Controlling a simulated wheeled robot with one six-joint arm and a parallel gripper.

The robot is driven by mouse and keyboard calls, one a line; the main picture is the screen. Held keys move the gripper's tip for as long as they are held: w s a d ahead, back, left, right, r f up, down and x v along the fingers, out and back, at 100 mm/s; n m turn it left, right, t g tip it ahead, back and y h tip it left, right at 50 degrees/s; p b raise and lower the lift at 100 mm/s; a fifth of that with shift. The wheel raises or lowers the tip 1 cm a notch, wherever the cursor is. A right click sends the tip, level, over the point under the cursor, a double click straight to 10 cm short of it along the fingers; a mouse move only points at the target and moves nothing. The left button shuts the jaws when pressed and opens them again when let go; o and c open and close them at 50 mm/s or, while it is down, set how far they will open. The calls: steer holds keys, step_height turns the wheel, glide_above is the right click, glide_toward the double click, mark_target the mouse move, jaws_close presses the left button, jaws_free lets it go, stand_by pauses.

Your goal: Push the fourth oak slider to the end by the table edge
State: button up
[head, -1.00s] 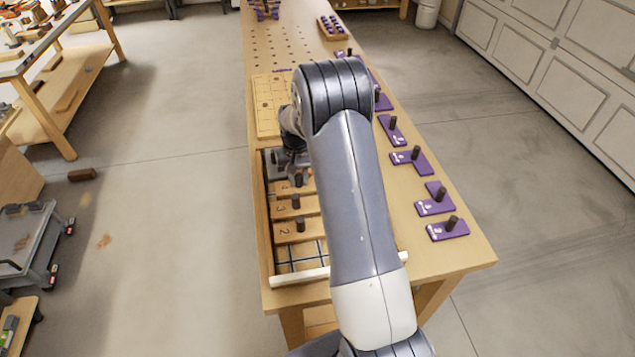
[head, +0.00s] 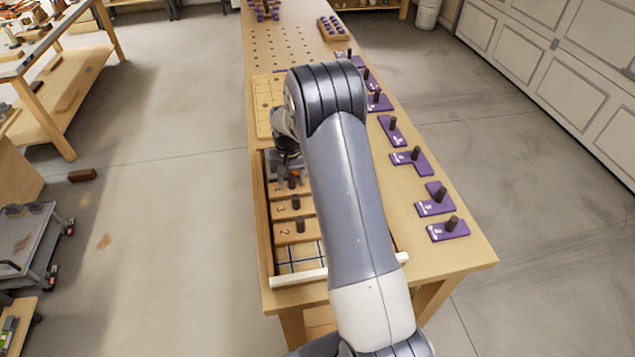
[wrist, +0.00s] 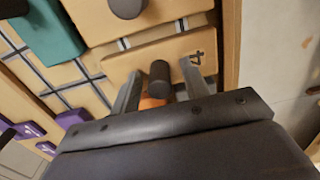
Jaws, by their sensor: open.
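The fourth oak slider (wrist: 165,52), marked 4, lies across the tray in the wrist view. Its dark round knob (wrist: 160,78) stands between my fingers. My gripper (wrist: 162,86) is open, with one finger on each side of the knob; I cannot tell whether either touches it. In the head view my gripper (head: 288,174) is low over the tray's left side, and my arm hides much of the fourth slider. Oak sliders marked 3 (head: 295,208) and 2 (head: 290,238) lie nearer, each with a dark knob. Something orange shows low between my fingers.
The tray's pale front rail (head: 298,279) bounds its near end, with open grid in front of slider 2. A teal piece (wrist: 50,30) lies beside the sliders. Purple plates with dark knobs (head: 450,229) line the bench's right side. A light wooden board (head: 264,100) lies beyond.

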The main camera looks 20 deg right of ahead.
mark_target(291, 176)
steer(key=shift+r, duration=0.1)
steer(key=shift+r+p, duration=2.15)
steer(key=shift+r, duration=1.5)
